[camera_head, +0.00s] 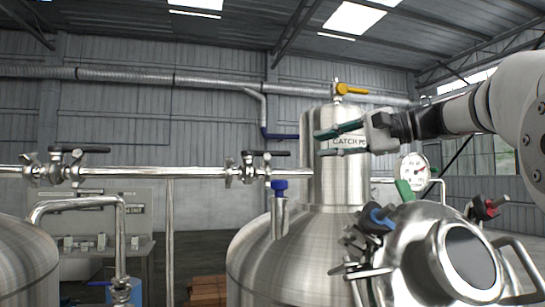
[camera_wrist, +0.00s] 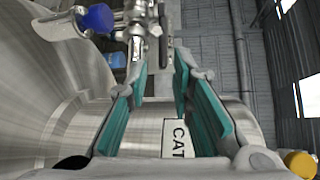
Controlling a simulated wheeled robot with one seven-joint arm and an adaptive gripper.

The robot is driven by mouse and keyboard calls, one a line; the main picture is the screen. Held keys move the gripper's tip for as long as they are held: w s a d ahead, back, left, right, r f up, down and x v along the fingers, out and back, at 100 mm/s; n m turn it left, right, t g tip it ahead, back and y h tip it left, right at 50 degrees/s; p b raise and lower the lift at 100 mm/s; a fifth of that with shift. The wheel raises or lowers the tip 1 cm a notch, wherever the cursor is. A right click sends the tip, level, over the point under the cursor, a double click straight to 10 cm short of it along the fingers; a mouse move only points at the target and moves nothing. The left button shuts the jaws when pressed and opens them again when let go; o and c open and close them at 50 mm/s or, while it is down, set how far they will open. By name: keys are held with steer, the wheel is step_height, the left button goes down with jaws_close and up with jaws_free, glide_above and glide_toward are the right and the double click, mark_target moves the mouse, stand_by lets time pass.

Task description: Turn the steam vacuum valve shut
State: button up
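My gripper (camera_head: 340,131) is in front of the "CATCH PO…" label on the steel tank's upper cylinder (camera_head: 325,180). In the wrist view its teal fingers (camera_wrist: 162,80) are apart with nothing between them but the cylinder and its label behind. No valve carries a readable steam vacuum name, so I cannot tell which it is. Candidates are a yellow-handled valve (camera_head: 350,90) above the gripper, black-handled valves on the pipe (camera_head: 265,155) (camera_head: 75,150), a blue-capped one (camera_head: 279,186), a blue handle (camera_head: 381,216) and a red handle (camera_head: 493,206). No valve is in my grip.
A pressure gauge (camera_head: 414,172) and a green handle (camera_head: 404,190) stand right of the cylinder. A round steel port (camera_head: 465,257) is at the lower right. The horizontal pipe (camera_head: 130,172) runs left of the tank. Another tank (camera_head: 25,265) is at the left edge.

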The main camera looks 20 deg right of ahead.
mark_target(277, 153)
steer(key=x, duration=0.4)
steer(key=p+x, duration=0.1)
steer(key=x, duration=0.9)
steer(key=shift+w+d+r+p, duration=0.15)
steer(key=shift+w+d+p, duration=0.15)
steer(key=shift+w, duration=0.05)
jaws_close()
